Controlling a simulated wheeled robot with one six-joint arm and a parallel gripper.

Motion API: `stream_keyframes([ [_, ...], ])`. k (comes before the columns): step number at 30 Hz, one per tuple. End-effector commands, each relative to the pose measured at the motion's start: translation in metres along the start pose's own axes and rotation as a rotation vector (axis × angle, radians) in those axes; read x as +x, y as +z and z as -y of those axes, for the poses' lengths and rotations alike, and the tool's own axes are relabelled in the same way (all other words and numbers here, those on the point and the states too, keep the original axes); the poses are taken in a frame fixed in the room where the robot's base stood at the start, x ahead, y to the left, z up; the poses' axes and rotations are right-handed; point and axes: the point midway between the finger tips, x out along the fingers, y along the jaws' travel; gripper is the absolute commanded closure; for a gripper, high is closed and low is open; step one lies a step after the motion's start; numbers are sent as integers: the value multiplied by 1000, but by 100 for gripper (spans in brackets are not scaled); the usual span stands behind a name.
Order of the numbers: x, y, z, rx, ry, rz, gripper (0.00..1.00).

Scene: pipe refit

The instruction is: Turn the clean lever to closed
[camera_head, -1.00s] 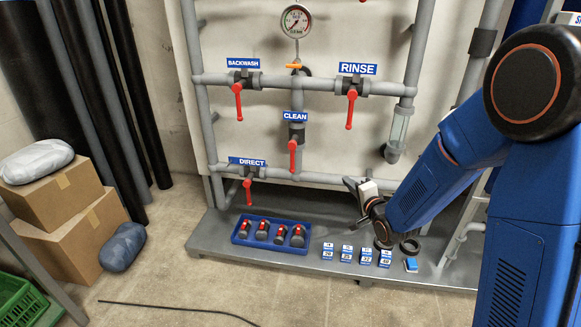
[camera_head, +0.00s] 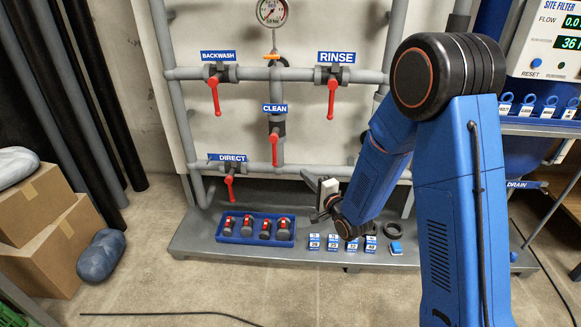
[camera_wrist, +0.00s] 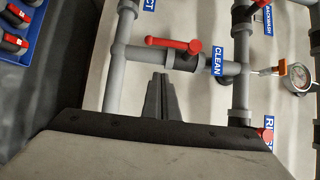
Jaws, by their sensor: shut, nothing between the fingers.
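The clean lever (camera_head: 274,149) is a red handle on a black valve under the CLEAN label (camera_head: 275,108). It hangs down, in line with its vertical grey pipe. In the wrist view the lever (camera_wrist: 170,43) shows sideways, its free end to the left. My gripper (camera_head: 311,180) is low and to the right of the lever, in front of the panel. In the wrist view my gripper's fingers (camera_wrist: 161,80) are together and empty, pointing toward the lever. A gap seems to separate them; exact depth is unclear.
Other red levers are backwash (camera_head: 215,96), rinse (camera_head: 332,97) and direct (camera_head: 230,187). A gauge (camera_head: 271,10) sits above. A blue tray (camera_head: 255,239) of red-handled parts and several labelled blocks (camera_head: 333,242) stand on the grey platform below my gripper.

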Motion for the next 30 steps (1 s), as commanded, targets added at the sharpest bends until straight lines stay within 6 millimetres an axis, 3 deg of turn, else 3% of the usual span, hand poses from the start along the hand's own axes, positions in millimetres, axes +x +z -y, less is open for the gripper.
stream_keyframes([
  [5,21,1,0,0,-1,1,100],
  [18,97,1,0,0,0,1,100],
  [30,124,28,0,0,1,1,100],
])
